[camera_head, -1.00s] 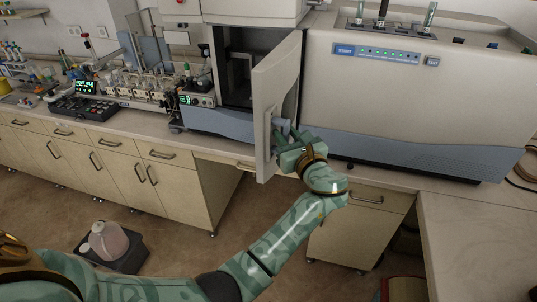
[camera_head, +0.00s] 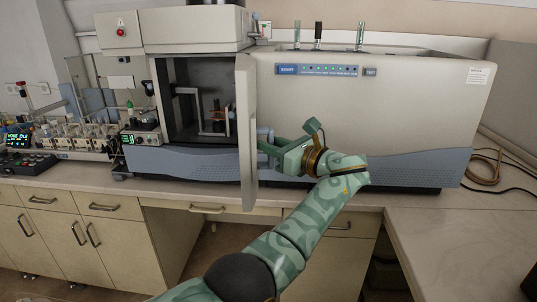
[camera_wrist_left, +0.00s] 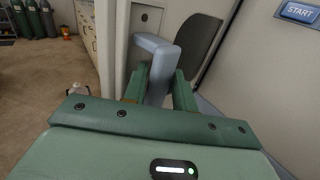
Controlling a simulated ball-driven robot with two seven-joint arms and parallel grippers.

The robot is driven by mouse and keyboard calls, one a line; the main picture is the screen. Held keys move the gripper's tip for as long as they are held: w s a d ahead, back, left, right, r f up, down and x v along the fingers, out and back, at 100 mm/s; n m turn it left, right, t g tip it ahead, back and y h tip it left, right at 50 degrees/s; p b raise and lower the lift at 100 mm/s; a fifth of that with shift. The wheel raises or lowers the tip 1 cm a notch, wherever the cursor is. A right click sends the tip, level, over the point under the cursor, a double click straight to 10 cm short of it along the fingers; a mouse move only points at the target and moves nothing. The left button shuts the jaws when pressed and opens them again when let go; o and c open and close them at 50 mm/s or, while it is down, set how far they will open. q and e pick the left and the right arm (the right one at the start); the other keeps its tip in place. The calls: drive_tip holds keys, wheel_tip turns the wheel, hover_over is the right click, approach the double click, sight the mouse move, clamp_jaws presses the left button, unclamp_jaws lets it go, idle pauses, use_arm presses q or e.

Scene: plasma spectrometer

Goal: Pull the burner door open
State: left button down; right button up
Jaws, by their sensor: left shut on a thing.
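The burner door (camera_head: 247,132) of the spectrometer stands wide open, seen nearly edge-on in the head view. The burner compartment (camera_head: 201,98) to its left is uncovered, with a small stand inside. My left gripper (camera_head: 268,146) is on the right side of the door, at its outer face. In the left wrist view, its fingers are shut on the blue-grey door handle (camera_wrist_left: 157,50). The handle also shows in the head view (camera_head: 263,134), partly hidden by the fingers. My right gripper is not in view.
The spectrometer body (camera_head: 400,115), with a START button panel (camera_head: 318,70), stands close behind my left forearm. Glassware and a control box (camera_head: 141,138) stand left of the compartment. The counter (camera_head: 440,218) at the right front is clear.

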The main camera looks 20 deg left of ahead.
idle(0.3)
use_arm(q)
drive_tip(key=c, duration=1.4)
unclamp_jaws()
drive_tip(key=shift+a, duration=0.1)
drive_tip(key=o, duration=0.3)
drive_tip(key=shift+w+a, duration=0.1)
drive_tip(key=shift+w, duration=0.1)
drive_tip(key=shift+b+v, duration=1)
drive_tip(key=shift+v, duration=2.7)
drive_tip(key=shift+f, duration=0.1)
